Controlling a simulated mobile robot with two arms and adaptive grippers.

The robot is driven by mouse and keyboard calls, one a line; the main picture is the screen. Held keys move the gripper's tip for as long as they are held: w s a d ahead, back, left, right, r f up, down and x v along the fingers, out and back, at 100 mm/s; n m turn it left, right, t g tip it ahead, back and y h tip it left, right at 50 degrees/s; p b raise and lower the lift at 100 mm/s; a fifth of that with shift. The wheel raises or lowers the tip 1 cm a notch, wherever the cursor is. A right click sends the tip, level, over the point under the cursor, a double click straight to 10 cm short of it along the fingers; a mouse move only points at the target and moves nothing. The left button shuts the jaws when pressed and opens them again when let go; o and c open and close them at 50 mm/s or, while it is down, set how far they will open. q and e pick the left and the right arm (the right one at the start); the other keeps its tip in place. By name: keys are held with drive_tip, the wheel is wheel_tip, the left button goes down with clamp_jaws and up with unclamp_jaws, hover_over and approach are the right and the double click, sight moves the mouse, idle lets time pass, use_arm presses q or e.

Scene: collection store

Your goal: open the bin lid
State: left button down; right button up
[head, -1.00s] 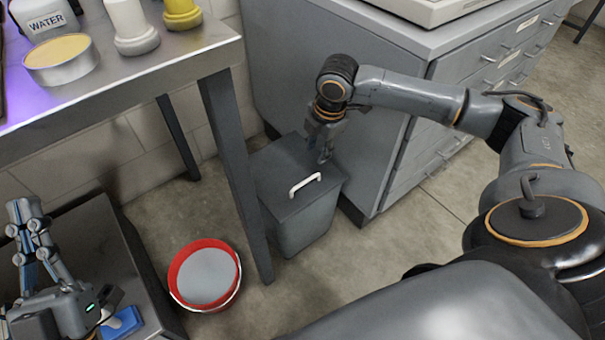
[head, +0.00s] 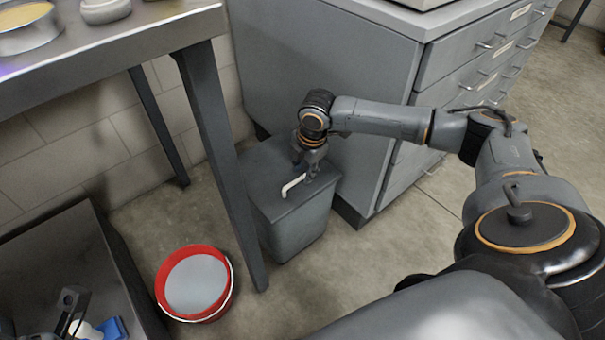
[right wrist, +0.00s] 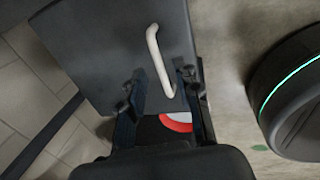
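The grey bin (head: 290,228) stands on the floor with its flat lid (head: 268,163) closed. A white bar handle (head: 293,186) is on the lid. My right gripper (head: 305,172) is low over the lid at the handle's far right end. In the right wrist view, its two fingers (right wrist: 160,85) are apart, and the handle (right wrist: 157,50) runs into the space between them. I cannot tell whether they touch it. At the lower left of the head view, a dark part (head: 72,300) may belong to my left gripper; its opening does not show.
A table leg (head: 222,165) stands close to the bin's left. A red bucket (head: 165,290) with grey contents is on the floor left of that leg. A grey drawer cabinet (head: 320,65) is close on the right and behind. Floor in front of the bin is clear.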

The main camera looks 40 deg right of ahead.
drive_tip(key=shift+w+f, duration=0.2)
drive_tip(key=shift+f, duration=0.75)
clamp_jaws()
drive_tip(key=shift+r, duration=0.2)
drive_tip(key=shift+r+p, duration=0.1)
drive_tip(key=shift+p, duration=0.25)
